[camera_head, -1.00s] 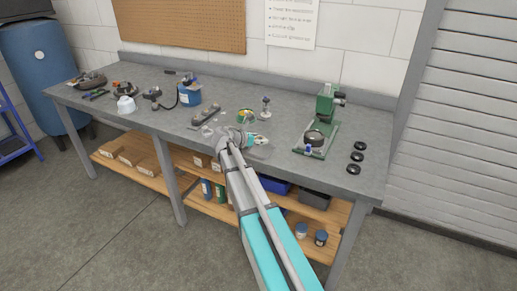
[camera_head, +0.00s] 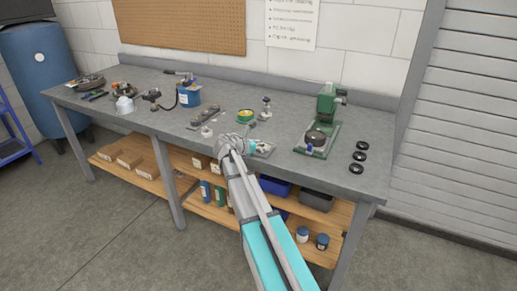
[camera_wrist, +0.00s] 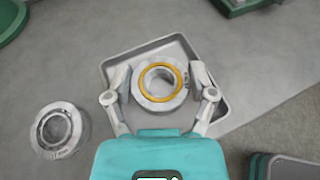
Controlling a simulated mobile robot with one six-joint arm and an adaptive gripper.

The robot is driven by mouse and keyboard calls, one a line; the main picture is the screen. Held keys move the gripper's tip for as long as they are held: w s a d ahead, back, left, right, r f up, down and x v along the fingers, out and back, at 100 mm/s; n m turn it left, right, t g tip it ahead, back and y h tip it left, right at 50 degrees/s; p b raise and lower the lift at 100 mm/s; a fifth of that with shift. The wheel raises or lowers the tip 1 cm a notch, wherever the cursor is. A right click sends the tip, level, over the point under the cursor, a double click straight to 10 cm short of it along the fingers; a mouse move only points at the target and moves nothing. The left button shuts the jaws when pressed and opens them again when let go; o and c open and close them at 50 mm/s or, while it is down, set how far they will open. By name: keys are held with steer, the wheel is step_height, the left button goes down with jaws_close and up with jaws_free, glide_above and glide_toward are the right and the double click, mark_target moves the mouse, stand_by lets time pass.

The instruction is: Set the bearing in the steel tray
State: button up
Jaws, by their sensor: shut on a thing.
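The bearing (camera_wrist: 160,83), a metal ring with an orange inner band, is between the two fingers of my gripper (camera_wrist: 161,80) in the wrist view. My gripper is shut on its sides. The steel tray (camera_wrist: 214,108), a shallow grey tray with a raised rim, lies under the bearing, which is within the tray's outline. I cannot tell whether the bearing touches the tray floor. In the head view, my arm hides the bearing and part of the tray (camera_head: 269,149).
A similar metal ring without an orange band (camera_wrist: 60,130) lies left of the tray. A green press (camera_head: 322,125) stands to the right, with several black rings (camera_head: 360,156) beyond it. The bench's front edge is close to the tray.

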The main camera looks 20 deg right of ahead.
steer(key=shift+f, duration=0.15)
steer(key=o, duration=1.2)
steer(key=shift+r, duration=0.25)
steer(key=shift+s+a+r, duration=0.1)
steer(key=shift+a, duration=0.1)
steer(key=p+v, duration=0.4)
steer(key=v, duration=0.7)
steer(key=shift+a+p, duration=0.2)
steer(key=shift+p, duration=0.1)
steer(key=shift+r, duration=0.1)
